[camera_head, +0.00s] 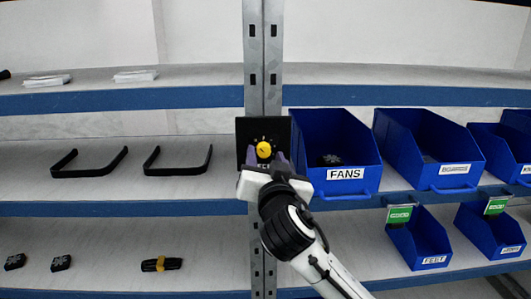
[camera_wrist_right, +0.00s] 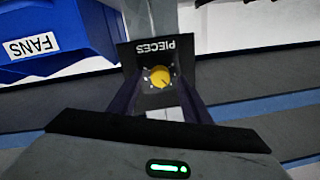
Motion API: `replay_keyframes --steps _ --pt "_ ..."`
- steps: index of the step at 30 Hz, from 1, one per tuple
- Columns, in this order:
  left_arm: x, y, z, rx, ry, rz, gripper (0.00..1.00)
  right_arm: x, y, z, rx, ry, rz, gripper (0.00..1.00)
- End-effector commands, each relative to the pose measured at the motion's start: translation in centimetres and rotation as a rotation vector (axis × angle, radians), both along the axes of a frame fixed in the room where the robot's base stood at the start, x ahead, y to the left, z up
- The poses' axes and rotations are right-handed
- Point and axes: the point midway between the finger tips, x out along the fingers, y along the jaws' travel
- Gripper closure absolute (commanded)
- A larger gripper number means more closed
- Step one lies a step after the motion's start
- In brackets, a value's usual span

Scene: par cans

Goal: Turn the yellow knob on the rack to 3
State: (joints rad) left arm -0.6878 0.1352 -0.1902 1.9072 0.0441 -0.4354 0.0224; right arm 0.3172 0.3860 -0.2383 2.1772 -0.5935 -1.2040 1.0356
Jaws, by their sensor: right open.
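The yellow knob (camera_head: 264,150) sits on a black panel (camera_head: 243,131) fixed to the rack's upright post. In the right wrist view the knob (camera_wrist_right: 160,77) shows between my finger tips, on the panel marked PIECES (camera_wrist_right: 155,46). The dial's numbers are too small to read. My right gripper (camera_head: 266,161) is open, just in front of and slightly below the knob, its fingers (camera_wrist_right: 160,88) on either side of it in the wrist view. I cannot tell whether they touch the panel. My left gripper is not in view.
A blue FANS bin (camera_head: 346,190) stands close to the right of the panel; it also shows in the wrist view (camera_wrist_right: 85,25). More blue bins (camera_head: 425,150) stand farther right. Two black handles (camera_head: 180,172) lie on the middle shelf at left. The metal post (camera_head: 263,60) runs vertically above the panel.

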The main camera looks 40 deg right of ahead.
Motion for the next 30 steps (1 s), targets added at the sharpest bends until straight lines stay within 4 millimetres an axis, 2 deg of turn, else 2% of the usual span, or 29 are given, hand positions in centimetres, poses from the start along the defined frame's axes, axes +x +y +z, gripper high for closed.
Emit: replay_keyframes --steps 4,12,18,20,30 --pt "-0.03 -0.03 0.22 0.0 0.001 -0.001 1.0 0.83 -0.45 -0.01 0.0 0.001 0.0 0.56" --pt "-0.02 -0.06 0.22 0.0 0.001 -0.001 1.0 0.93 -0.49 -0.07 0.0 0.001 0.001 0.56" --pt "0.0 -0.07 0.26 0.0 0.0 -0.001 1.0 0.91 -0.49 -0.07 0.001 0.002 0.001 0.9" --pt "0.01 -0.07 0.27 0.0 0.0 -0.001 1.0 0.91 -0.49 -0.07 0.001 0.002 0.001 0.97" --pt "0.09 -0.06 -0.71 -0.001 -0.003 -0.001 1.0 0.89 -0.43 -0.42 0.059 -0.032 0.001 0.97"
